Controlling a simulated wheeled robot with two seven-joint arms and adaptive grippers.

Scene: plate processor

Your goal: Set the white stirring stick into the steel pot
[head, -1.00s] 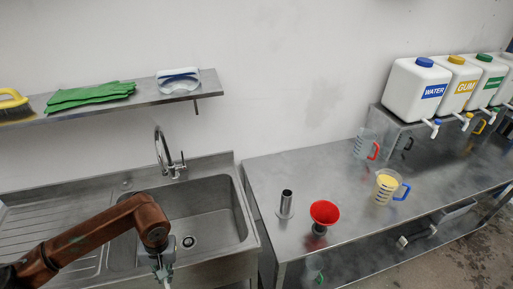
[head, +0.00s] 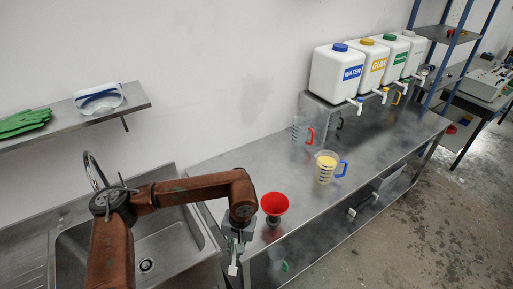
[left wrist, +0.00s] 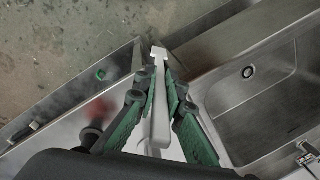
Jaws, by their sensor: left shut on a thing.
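My left gripper (head: 235,250) hangs at the left end of the steel table, near the gap beside the sink. It is shut on the white stirring stick (left wrist: 159,105), which lies between its green fingers in the left wrist view. The stick's lower end (head: 233,270) shows below the fingers in the head view. No steel pot can be made out for sure now. The upright steel cylinder seen earlier on the table's left end is hidden behind my left arm. My right gripper is not in view.
A red funnel (head: 274,203) stands just right of my gripper. A jug of yellow contents (head: 325,168) and a red-handled clear jug (head: 301,131) stand further along the table (head: 245,160). The sink (head: 170,245) lies to the left. White canisters (head: 337,75) stand at the back right.

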